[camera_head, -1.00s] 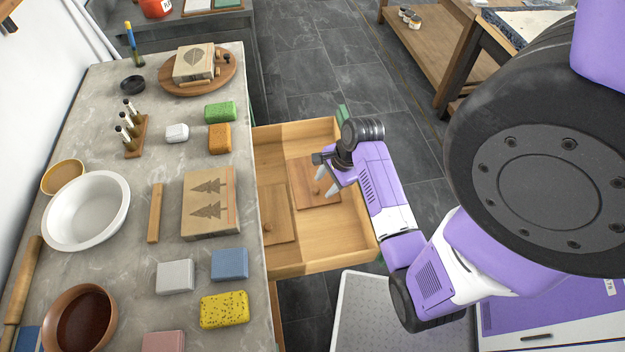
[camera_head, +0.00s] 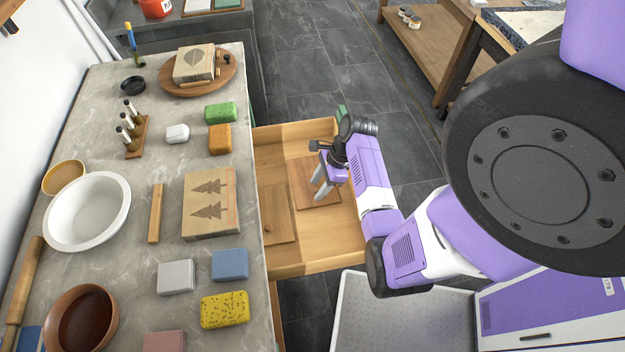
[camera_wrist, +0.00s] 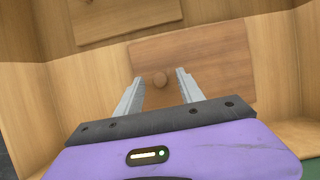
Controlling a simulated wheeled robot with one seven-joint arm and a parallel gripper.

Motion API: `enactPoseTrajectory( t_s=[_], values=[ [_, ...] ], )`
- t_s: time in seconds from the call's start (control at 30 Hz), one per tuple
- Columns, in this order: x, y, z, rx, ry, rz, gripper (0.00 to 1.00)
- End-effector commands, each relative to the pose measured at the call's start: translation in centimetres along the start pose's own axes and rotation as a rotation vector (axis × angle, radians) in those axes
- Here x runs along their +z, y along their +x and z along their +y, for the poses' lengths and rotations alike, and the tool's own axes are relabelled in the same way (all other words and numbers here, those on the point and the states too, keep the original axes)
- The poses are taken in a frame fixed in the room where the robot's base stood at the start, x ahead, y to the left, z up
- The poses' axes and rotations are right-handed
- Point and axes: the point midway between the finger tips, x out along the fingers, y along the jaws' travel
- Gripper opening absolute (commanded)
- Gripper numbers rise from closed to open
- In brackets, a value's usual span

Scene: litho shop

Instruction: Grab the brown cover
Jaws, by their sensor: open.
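The brown cover (camera_head: 304,183) is a flat reddish-brown wooden board lying in the open drawer (camera_head: 290,262), at its right side. I cannot tell how far the fingertips are above the board.
A lighter wooden cover (camera_head: 279,213) with a small knob lies beside it in the drawer. The drawer walls stand close around.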

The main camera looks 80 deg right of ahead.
Motion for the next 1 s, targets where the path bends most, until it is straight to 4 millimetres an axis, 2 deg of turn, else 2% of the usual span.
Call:
enactPoseTrajectory(
  t_s=[0.27, 0.5, 1.0],
  values=[
    [0.01, 0.4, 0.01, 0.0, -0.001, 0.001, 0.45],
    [0.01, 0.38, 0.02, 0.0, -0.001, 0.001, 0.0],
    [0.19, 0.0, -0.05, -0.001, -0.002, 0.0, 0.0]
  ],
)
